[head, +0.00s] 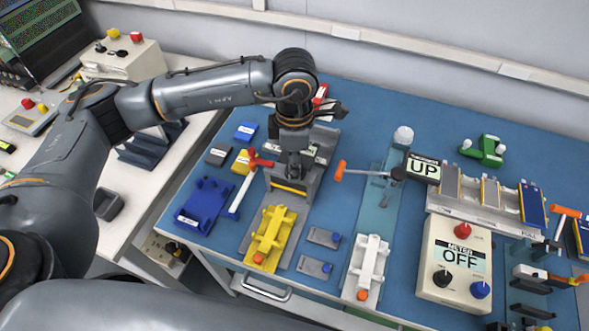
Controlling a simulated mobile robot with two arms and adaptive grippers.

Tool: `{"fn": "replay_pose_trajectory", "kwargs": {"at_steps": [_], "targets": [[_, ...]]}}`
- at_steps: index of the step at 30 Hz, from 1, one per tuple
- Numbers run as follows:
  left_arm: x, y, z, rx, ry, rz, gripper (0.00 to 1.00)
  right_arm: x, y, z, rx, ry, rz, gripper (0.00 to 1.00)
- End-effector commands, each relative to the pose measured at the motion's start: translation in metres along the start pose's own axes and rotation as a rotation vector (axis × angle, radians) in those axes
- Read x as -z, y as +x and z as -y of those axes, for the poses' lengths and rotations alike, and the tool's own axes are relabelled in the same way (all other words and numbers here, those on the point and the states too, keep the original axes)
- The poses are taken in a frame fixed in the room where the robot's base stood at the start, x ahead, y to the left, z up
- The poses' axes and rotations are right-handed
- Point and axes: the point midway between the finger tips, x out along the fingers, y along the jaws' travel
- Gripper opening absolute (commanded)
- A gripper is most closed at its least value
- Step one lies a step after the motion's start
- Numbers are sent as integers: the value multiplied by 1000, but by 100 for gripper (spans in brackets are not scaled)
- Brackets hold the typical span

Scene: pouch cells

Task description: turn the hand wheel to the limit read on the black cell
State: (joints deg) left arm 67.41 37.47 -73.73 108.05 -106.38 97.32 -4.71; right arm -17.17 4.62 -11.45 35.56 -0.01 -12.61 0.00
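My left gripper (290,178) points down over a grey fixture at the left of the blue table. The arm hides part of that fixture, and the fingertips are too small to tell what lies between them. A black cell (217,156) with a small pale label lies to the left of the gripper, too small to read. I cannot pick out a hand wheel for certain. A dark round hub (398,173) with an orange-handled lever stands beside the "UP" sign, apart from my gripper. My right gripper is out of view.
A blue cell (246,131) and a yellow cell (241,162) lie near the black one. A red-handled lever (258,162) stands close left of my gripper. A yellow fixture (270,238) is in front. A meter box (454,267) reads "OFF". Blue table is clear at the back middle.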

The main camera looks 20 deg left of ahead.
Motion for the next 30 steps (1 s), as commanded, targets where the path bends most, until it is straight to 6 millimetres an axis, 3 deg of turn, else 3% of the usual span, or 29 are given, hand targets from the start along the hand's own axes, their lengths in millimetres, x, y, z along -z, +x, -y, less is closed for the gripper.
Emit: {"fn": "replay_pose_trajectory", "kwargs": {"at_steps": [6,20,21,24,30], "targets": [[0,1,0,0,56,1,7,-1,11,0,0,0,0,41],[0,-1,0,0,69,1,7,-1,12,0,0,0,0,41],[0,-1,0,0,68,1,41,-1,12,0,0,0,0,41],[0,0,0,0,68,1,61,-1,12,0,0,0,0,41],[0,0,0,0,68,1,62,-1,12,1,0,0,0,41]]}}
